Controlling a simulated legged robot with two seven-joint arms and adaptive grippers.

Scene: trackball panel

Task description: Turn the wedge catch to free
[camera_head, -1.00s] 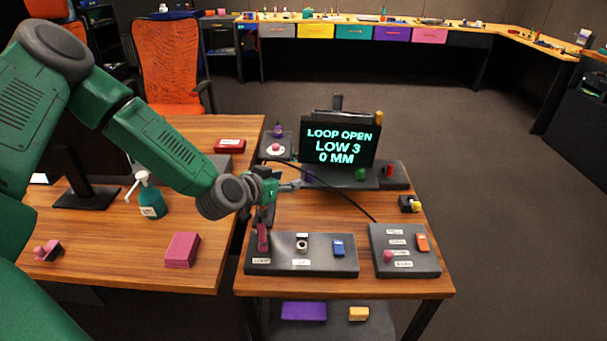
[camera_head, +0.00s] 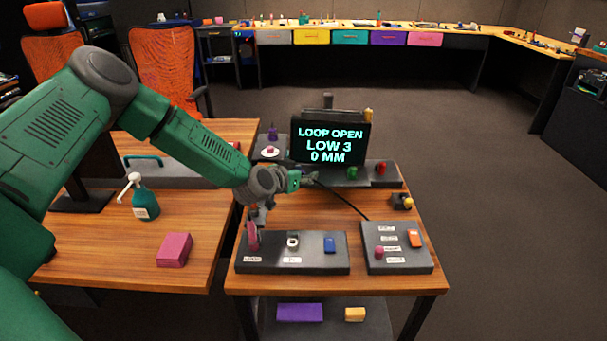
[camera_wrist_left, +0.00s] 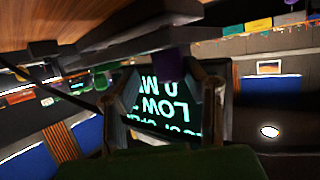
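I cannot tell for sure which control is the wedge catch, as the labels are too small to read. A purple control (camera_wrist_left: 171,66) shows in the left wrist view between the fingers' lines, with a gap to each finger. My left gripper (camera_head: 307,178) is in front of the rear panel (camera_head: 340,183), below the screen, and its two fingers (camera_wrist_left: 165,105) stand apart in the wrist view. The rear panel also bears a green control (camera_head: 352,173) and a red control (camera_head: 381,168). The screen (camera_head: 331,140) reads LOOP OPEN, LOW 3, 0 MM. My right gripper is not in view.
The front panel (camera_head: 310,266) carries a pink lever (camera_head: 252,236), a white-and-dark control (camera_head: 293,240) and a blue switch (camera_head: 330,244). The right panel (camera_head: 410,265) has an orange switch (camera_head: 414,238) and a pink ball (camera_head: 379,252). A black cable (camera_head: 347,204) crosses the table.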

